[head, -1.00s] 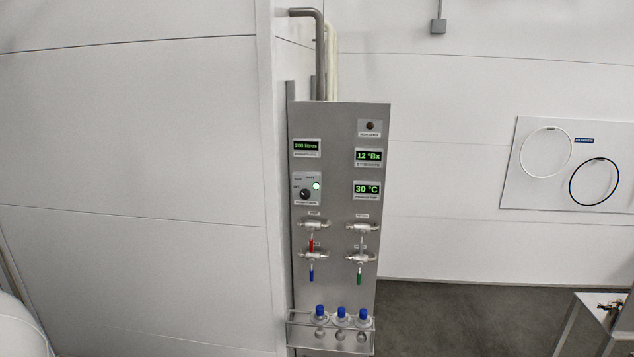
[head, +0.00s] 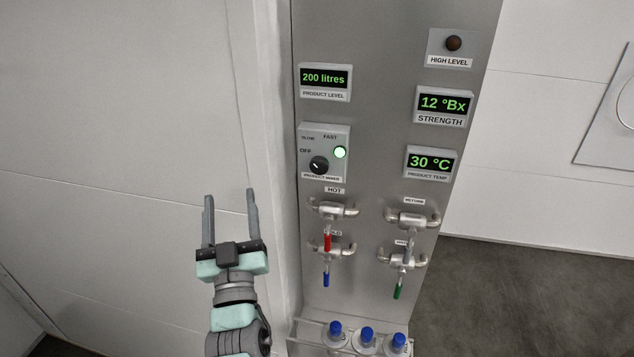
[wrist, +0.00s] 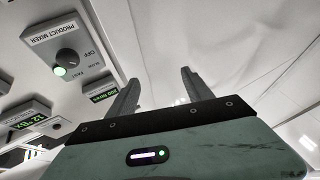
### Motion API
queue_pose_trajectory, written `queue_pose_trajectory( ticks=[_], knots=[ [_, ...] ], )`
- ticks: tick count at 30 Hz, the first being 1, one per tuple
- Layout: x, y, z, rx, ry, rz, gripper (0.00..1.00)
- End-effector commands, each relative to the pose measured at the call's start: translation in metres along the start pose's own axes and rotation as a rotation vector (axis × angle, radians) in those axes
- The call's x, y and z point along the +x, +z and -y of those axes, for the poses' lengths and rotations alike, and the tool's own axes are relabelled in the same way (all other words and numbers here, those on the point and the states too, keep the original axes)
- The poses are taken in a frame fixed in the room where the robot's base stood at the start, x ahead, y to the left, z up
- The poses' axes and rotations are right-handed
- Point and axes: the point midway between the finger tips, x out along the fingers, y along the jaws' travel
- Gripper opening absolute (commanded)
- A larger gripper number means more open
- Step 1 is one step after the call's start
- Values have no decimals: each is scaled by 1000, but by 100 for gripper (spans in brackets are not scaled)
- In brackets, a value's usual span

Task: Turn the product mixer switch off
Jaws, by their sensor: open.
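The product mixer switch box (head: 341,172) is on the grey panel, with a black round knob (head: 319,165) and a lit green lamp (head: 340,152). Its labels read OFF, SLOW and FAST. Which one the knob points at is too small to tell. My gripper (head: 230,194) is open and empty, left of and a little below the switch in the head view, fingers pointing up. In the wrist view, the knob (wrist: 66,57) is at the upper left, clear of the gripper fingers (wrist: 160,77).
The panel (head: 372,60) also carries a product level display (head: 325,82), strength display (head: 443,106) and temperature display (head: 431,164). Below the switch are valves with red (head: 327,242), blue (head: 326,280) and green (head: 398,292) handles. Blue-capped bottles (head: 367,340) stand in a rack below.

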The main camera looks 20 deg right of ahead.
Motion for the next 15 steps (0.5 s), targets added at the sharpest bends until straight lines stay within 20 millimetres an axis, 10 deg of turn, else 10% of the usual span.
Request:
queue_pose_trajectory(
  ticks=[9,15],
  knots=[
    [1,-1,-105,128,325,300,59],
    [-14,4,-130,202,414,397,59]
  ],
)
